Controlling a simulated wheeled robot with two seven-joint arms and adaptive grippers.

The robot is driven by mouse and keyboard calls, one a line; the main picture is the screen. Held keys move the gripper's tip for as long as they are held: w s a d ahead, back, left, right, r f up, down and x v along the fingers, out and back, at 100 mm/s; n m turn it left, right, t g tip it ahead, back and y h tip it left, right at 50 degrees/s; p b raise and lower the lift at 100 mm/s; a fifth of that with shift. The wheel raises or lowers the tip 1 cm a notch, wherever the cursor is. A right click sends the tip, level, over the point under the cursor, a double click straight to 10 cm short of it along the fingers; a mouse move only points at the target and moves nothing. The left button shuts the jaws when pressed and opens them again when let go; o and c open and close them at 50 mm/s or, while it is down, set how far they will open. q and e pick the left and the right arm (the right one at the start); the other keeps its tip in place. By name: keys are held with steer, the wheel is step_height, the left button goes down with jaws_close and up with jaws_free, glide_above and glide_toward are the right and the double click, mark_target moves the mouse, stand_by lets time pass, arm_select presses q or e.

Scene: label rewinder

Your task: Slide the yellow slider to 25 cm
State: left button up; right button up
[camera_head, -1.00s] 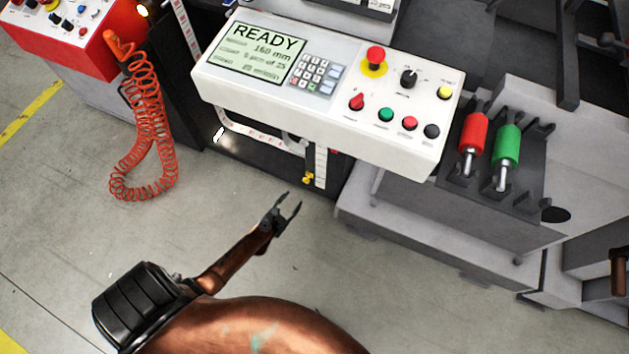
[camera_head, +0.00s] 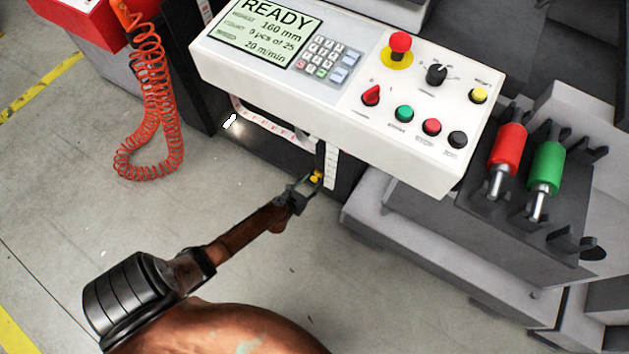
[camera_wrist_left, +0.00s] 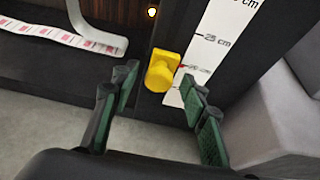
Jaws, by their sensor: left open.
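The yellow slider (camera_head: 316,177) sits low on the dark front of the machine, beside a white ruler strip (camera_head: 331,166). In the left wrist view the slider (camera_wrist_left: 161,71) is a yellow block with a round knob. A small red mark at its right side lies by the lower label on the ruler (camera_wrist_left: 214,40), below the 25 cm line. My left gripper (camera_head: 305,187) is open at the slider. In the left wrist view its green-padded fingers (camera_wrist_left: 160,82) stand left and right of the knob, with the tips close to it; contact cannot be told. My right gripper is out of view.
A white control panel (camera_head: 350,91) overhangs the ruler from above. A printed label strip (camera_wrist_left: 65,36) runs at the left. A grey machine base (camera_wrist_left: 243,122) stands close at the right. An orange coiled hose (camera_head: 152,100) hangs at the left. The floor in front is clear.

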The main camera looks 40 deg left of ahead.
arm_select(q)
steer(key=shift+c, duration=0.6)
jaws_close()
